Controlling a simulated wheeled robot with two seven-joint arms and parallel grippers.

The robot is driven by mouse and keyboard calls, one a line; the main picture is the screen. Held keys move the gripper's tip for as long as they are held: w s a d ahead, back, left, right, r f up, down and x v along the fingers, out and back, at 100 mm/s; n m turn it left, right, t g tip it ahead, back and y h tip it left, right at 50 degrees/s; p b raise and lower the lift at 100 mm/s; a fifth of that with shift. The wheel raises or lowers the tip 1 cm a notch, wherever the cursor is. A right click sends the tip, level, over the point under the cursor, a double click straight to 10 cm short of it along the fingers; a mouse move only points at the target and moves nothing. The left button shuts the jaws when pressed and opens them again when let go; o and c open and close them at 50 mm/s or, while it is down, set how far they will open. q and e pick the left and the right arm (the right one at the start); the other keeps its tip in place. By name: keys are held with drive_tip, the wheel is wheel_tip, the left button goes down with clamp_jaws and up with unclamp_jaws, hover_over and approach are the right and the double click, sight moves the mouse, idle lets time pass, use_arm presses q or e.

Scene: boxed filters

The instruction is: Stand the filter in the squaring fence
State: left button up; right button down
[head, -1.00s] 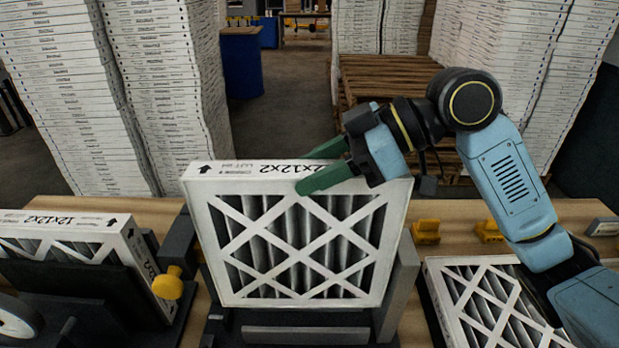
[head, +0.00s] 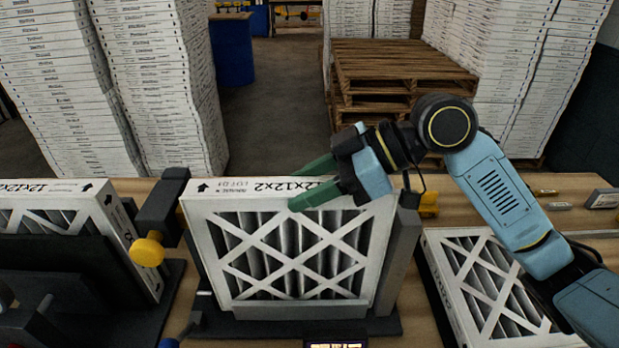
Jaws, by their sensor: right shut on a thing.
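The white-framed pleated filter (head: 290,255), marked 12x12x2, stands upright in the middle of the head view. My right gripper (head: 318,182) is shut on its top edge, right of centre, with green fingers. The squaring fence (head: 398,262) is around the filter: a grey wall at its right, a dark base, and a grey front lip (head: 295,310) along its lower edge. The filter's bottom edge meets or sits just behind the lip; contact underneath is hidden. My left gripper is not in view.
Another filter (head: 120,245) stands in a dark fixture at left. A dark arm with a yellow knob (head: 148,250) stands between the two. A filter (head: 490,285) lies at right below my right arm. Stacks of boxes and wooden pallets (head: 390,65) stand behind the table.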

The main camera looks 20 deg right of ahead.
drive_tip(key=shift+f, duration=0.45)
idle(0.6)
drive_tip(key=c, duration=1.1)
unclamp_jaws()
drive_tip(key=shift+c, duration=0.2)
drive_tip(key=shift+r, duration=0.1)
drive_tip(key=shift+r+p, duration=3.4)
drive_tip(key=shift+p, duration=0.2)
